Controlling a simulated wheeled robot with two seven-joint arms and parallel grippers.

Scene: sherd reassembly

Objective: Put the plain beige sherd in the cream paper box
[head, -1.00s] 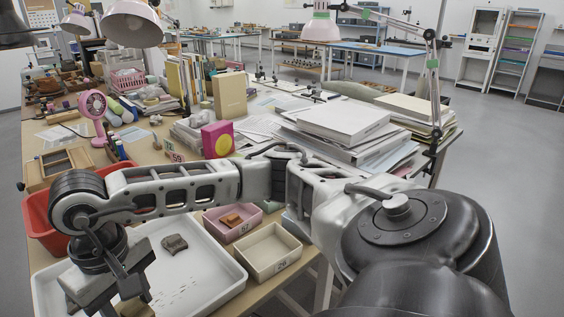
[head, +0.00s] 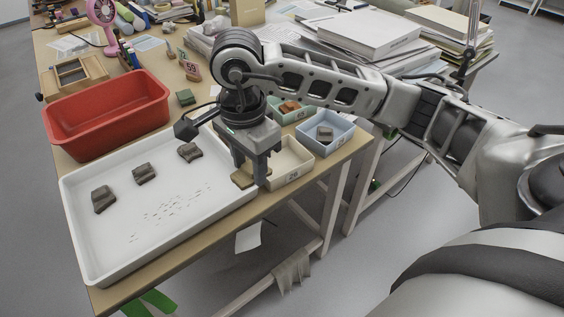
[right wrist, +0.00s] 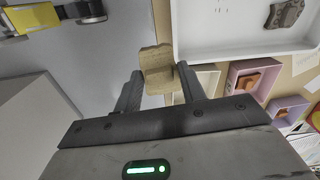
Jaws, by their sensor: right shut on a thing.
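My right gripper (head: 252,175) is shut on the plain beige sherd (head: 240,181). It holds the sherd at the right edge of the white tray, just left of the cream paper box (head: 290,168), which bears a number label. The gripper hides part of the box's left side. In the right wrist view the sherd (right wrist: 157,72) sits between the two fingertips, with its far end sticking out beyond them. The cream box (right wrist: 206,80) shows partly behind the right finger there. My left gripper is not in view.
The white tray (head: 98,262) holds three dark sherds. A red tub (head: 105,115) stands behind it. A blue box (head: 330,147) with a grey sherd stands right of the cream box, and another small box with an orange sherd (head: 290,107) is behind. A green block (head: 185,97) lies near the tub.

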